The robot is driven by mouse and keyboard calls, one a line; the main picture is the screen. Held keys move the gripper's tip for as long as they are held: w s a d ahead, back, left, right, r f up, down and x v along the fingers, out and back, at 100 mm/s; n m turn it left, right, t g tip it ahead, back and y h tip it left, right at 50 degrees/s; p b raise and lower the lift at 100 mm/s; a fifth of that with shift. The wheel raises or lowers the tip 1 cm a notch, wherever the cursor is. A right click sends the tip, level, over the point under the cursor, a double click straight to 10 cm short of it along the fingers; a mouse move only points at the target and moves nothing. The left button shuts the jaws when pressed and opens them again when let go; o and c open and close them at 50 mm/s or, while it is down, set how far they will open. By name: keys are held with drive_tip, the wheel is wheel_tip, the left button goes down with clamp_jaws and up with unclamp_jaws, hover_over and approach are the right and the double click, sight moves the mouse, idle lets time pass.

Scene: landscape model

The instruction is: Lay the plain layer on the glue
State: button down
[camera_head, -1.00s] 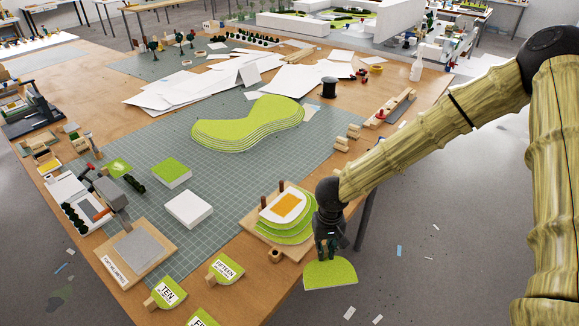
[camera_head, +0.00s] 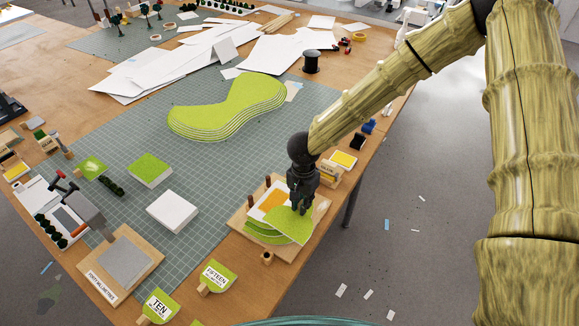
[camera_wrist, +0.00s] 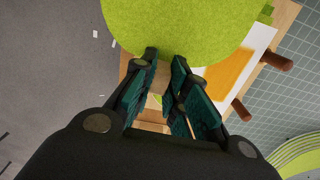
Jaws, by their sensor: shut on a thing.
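My gripper (camera_head: 301,208) is shut on the edge of a plain green layer (camera_head: 294,228), a flat rounded sheet. In the wrist view the green layer (camera_wrist: 185,25) extends out from the fingertips (camera_wrist: 165,62). It hangs over the front right part of a stack of green layers (camera_head: 252,229) on a wooden board (camera_head: 236,220) with brown pegs (camera_head: 268,180). The orange glue patch (camera_head: 270,199) on a white sheet (camera_head: 258,211) is partly covered by the layer and gripper. In the wrist view the glue (camera_wrist: 230,75) shows beside the layer. I cannot tell whether the layer touches the stack.
A stepped green hill (camera_head: 228,108) stands on the cutting mat (camera_head: 130,130). A white block (camera_head: 172,210) and a green-topped block (camera_head: 150,168) lie left of the board. Signs reading TEN (camera_head: 158,306) and FIFTEEN (camera_head: 215,276) stand in front. The table's right edge is close.

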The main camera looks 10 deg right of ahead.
drive_tip(key=shift+w+a+r+m+p, duration=0.15)
drive_tip(key=shift+w+r+m+p, duration=0.15)
drive_tip(key=shift+r+m, duration=0.35)
drive_tip(key=w+a+r+m+p, duration=0.2)
drive_tip(key=r+m+p, duration=0.6)
drive_tip(key=m, duration=0.8)
drive_tip(key=shift+w+a, duration=0.3)
drive_tip(key=shift+w, duration=0.35)
drive_tip(key=shift+f+b, duration=2.7)
drive_tip(key=shift+f, duration=3.65)
drive_tip(key=shift+f+p, duration=0.3)
drive_tip(key=shift+f, duration=0.2)
